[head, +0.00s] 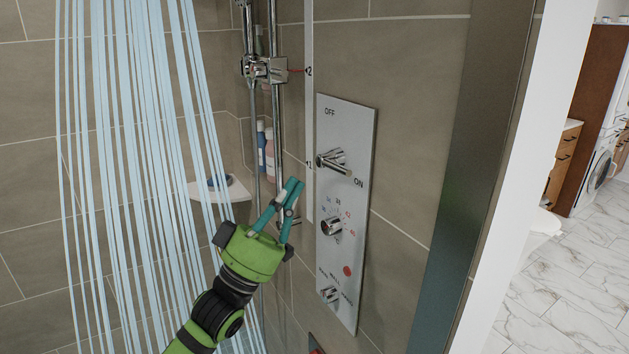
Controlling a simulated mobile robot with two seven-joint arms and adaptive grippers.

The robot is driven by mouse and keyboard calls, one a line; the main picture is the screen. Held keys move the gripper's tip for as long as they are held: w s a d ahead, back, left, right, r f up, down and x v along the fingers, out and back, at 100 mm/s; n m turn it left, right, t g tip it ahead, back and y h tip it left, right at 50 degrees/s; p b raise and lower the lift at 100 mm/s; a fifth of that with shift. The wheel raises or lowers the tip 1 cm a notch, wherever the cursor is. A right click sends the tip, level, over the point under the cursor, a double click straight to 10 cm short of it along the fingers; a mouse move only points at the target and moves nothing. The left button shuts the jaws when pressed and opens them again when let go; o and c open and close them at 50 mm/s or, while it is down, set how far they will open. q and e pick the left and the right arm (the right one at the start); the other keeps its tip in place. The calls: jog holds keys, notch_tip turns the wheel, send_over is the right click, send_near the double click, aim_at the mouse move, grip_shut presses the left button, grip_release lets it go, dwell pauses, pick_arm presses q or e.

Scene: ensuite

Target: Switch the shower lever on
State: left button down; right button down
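The shower lever (333,162) is a chrome handle at the top of a pale control panel (345,270) on the tiled wall. It points down and right toward the "ON" mark; "OFF" is printed above it. Streams of water (130,120) fall at the left. My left gripper (295,185), green with teal fingers, is just left of the panel, a little below the lever and apart from it in the picture. Its fingertips are together with nothing visible between them. My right gripper is not in view.
Two more chrome knobs, a middle one (331,226) and a lower one (329,294), sit below the lever. A chrome riser rail (274,110) stands behind the gripper. A corner shelf (222,192) and bottles (266,150) are farther back. A wall edge (480,150) bounds the right.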

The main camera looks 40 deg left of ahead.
aim_at(324, 167)
pick_arm(q)
jog(key=w+r+p, duration=0.1)
jog(key=w, duration=0.1)
jog(key=w+d+r+p, duration=0.1)
jog(key=w+r+p, duration=0.2)
jog(key=w+p, duration=0.1)
jog(key=shift+w+d+r, duration=0.15)
jog(key=shift+d+r, duration=0.05)
jog(key=shift+d, duration=0.2)
jog(key=shift+d+f+p, duration=0.15)
jog(key=shift+f+p, duration=0.15)
jog(key=shift+f, duration=0.55)
jog(key=shift+f+b, duration=0.75)
jog(key=shift+b, duration=0.1)
